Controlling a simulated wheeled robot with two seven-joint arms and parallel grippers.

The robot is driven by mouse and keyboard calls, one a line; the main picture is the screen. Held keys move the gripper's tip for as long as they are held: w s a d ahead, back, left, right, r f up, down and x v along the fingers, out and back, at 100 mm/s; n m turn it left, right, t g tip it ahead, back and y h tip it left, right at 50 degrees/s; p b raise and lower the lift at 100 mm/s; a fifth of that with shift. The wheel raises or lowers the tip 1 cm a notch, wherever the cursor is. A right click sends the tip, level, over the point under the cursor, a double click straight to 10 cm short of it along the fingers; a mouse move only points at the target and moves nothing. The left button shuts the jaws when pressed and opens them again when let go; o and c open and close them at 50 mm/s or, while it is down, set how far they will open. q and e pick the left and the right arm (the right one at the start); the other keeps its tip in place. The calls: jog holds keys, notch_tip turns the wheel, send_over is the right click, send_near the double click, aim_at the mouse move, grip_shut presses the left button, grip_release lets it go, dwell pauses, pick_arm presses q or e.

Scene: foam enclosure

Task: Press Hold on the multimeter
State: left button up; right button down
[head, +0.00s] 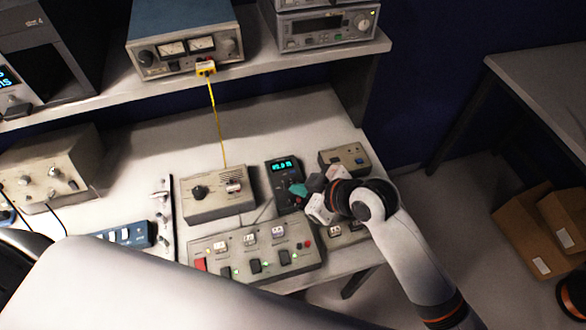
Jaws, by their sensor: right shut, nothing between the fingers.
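The multimeter (284,182) is a dark handheld unit with a lit cyan display, lying on the bench right of centre in the head view. My right gripper (307,188) comes in from the right. It is shut and empty, with its tip at the multimeter's right edge. A small teal patch shows at the tip. I cannot tell whether the tip touches the multimeter. The gripper hides part of its lower right side, and the Hold button cannot be made out. My left arm crosses the lower left foreground, and its gripper is out of view.
A grey box with a black knob (218,195) stands left of the multimeter. A switch panel (265,250) with several buttons lies in front. A small grey box (345,158) sits behind my right gripper. A yellow cable (216,120) hangs from the shelf instrument (185,40).

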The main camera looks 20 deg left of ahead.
jog(key=w+a+r+n+g, duration=0.1)
jog(key=w+a+r+n, duration=0.1)
jog(key=a+n, duration=0.2)
jog(key=r+n, duration=0.1)
jog(key=n, duration=0.3)
send_over(293, 172)
jog(key=d, duration=0.1)
pick_arm(q)
jog(key=shift+w+r, duration=0.35)
jog(key=shift+w, duration=0.25)
pick_arm(e)
jog(key=shift+s+h, duration=0.1)
jog(key=shift+h, duration=0.3)
jog(key=shift+f, duration=0.15)
notch_tip(293, 172, down, 8)
jog(key=b, duration=0.5)
jog(key=shift+r, duration=0.2)
pick_arm(q)
notch_tip(293, 172, down, 6)
jog(key=shift+f+b, duration=0.15)
jog(key=shift+b, duration=0.2)
pick_arm(e)
jog(key=shift+f, duration=0.5)
pick_arm(q)
jog(key=shift+d+f, duration=0.1)
pick_arm(e)
jog(key=shift+f, duration=0.1)
